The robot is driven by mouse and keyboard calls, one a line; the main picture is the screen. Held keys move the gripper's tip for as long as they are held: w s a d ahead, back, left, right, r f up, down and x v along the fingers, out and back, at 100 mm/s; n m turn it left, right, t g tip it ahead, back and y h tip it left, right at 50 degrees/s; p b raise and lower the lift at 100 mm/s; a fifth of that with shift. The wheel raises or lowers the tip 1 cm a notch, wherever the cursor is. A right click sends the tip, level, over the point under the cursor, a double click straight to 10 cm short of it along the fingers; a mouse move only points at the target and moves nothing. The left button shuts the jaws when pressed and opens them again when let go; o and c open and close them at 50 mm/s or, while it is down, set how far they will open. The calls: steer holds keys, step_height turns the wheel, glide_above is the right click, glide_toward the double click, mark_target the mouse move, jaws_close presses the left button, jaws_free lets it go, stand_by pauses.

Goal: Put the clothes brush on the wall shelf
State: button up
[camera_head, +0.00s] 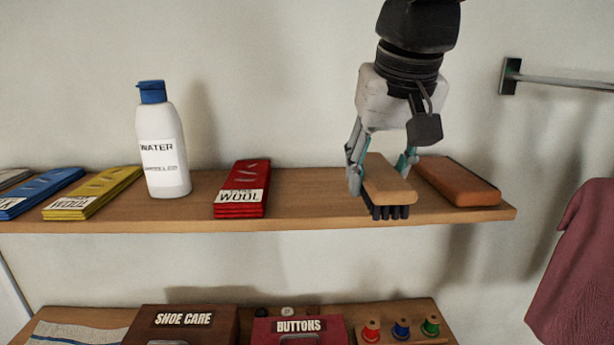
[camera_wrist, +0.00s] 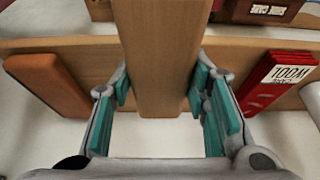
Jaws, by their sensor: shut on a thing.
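The clothes brush (camera_head: 388,187) has a light wooden back and dark bristles pointing down. My gripper (camera_head: 383,170) comes from above and is shut on the brush's sides, at the right part of the wall shelf (camera_head: 305,206). In the wrist view the brush (camera_wrist: 160,60) lies between the teal finger pads of my gripper (camera_wrist: 163,98). The bristles appear at about the height of the shelf's front edge; I cannot tell whether they touch the shelf.
An orange-brown block (camera_head: 458,182) lies close to the right of the brush. A metal rail (camera_head: 565,82) is at the right.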

steer(key=w+a, duration=0.2)
steer(key=w, duration=0.2)
steer(key=w+a+f+p, duration=0.1)
steer(key=w+a, duration=0.1)
steer(key=w, duration=0.2)
steer(key=w+a, duration=0.2)
steer(key=w, duration=0.2)
steer(key=shift+a+f, duration=0.2)
steer(key=shift+a, duration=0.15)
steer(key=shift+f+p, duration=0.7)
steer(key=shift+f, duration=1)
steer(key=shift+f, duration=0.1)
steer(key=o, duration=1.2)
